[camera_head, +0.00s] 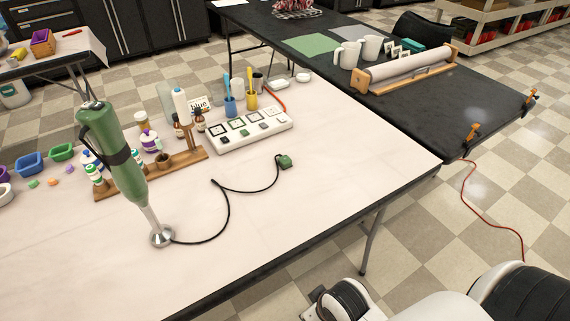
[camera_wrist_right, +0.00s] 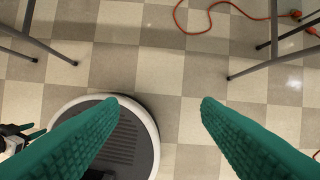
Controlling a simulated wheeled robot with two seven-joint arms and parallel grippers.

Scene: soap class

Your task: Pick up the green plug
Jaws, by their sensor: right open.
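The green plug (camera_head: 285,161) lies on the white table at the end of a black cord (camera_head: 229,203). The cord curves back to the foot of a green hand blender (camera_head: 118,155), which stands upright on the table. A white power strip with several sockets (camera_head: 248,130) lies behind the plug. In the right wrist view my right gripper (camera_wrist_right: 158,105) has its two green fingers wide apart, with only floor and a round base between them. The plug does not show in that view. My right arm (camera_head: 440,308) shows at the lower right of the head view, off the table.
The white table (camera_head: 330,190) is clear around the plug and to its right. A wooden rack (camera_head: 150,172) with bottles stands left of the strip. Blue (camera_head: 231,106) and yellow (camera_head: 251,102) cups stand behind it. A black table (camera_head: 450,110) adjoins at the right.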

